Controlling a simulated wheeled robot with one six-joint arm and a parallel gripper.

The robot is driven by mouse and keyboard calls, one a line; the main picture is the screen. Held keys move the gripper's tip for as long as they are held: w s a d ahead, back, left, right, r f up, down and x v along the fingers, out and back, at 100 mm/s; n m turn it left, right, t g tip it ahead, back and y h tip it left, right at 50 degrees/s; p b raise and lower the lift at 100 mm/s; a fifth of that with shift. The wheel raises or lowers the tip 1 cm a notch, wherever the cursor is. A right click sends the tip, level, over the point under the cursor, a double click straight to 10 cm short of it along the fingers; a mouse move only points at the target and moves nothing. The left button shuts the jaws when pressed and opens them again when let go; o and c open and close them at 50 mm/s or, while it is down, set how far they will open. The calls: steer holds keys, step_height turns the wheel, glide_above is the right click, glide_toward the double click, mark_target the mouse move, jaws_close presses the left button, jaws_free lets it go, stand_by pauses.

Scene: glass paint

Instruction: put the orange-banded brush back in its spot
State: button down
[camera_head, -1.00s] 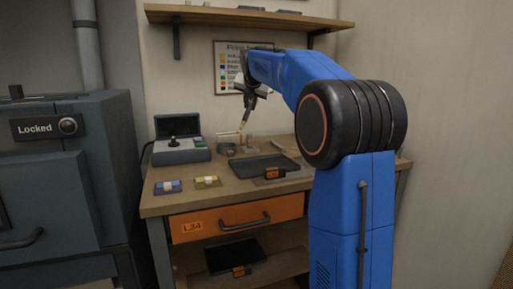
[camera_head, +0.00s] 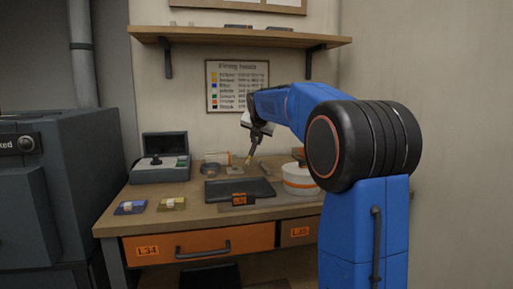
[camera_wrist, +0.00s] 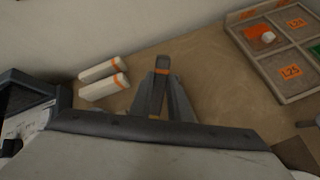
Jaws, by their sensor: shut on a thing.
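My gripper (camera_head: 254,141) is over the back of the workbench in the head view, shut on a slim brush (camera_head: 248,159) that hangs down at a slant, its pale tip lowest. In the wrist view my gripper (camera_wrist: 161,98) is closed around a dark piece with an orange band, the brush (camera_wrist: 161,72), seen nearly end-on. The tip looks close above the bench near a small pale block (camera_head: 235,170); I cannot tell whether it touches. The brush's own spot cannot be made out for certain.
A dark tray (camera_head: 222,190) lies in front, a white pot (camera_head: 300,182) to the right, a grey box (camera_head: 160,172) to the left. Two white orange-banded sticks (camera_wrist: 102,68) and a divided tray (camera_wrist: 282,98) show in the wrist view. A shelf (camera_head: 240,40) hangs above.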

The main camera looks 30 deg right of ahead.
steer(key=shift+f, duration=1.4)
steer(key=c, duration=1.7)
jaws_free()
steer(key=shift+f, duration=0.1)
steer(key=shift+o, duration=0.2)
steer(key=shift+s+a+r, duration=0.1)
steer(key=shift+s+r, duration=0.1)
steer(key=shift+r, duration=0.15)
steer(key=v, duration=1.1)
steer(key=shift+s+a, duration=0.1)
steer(key=shift+s, duration=0.05)
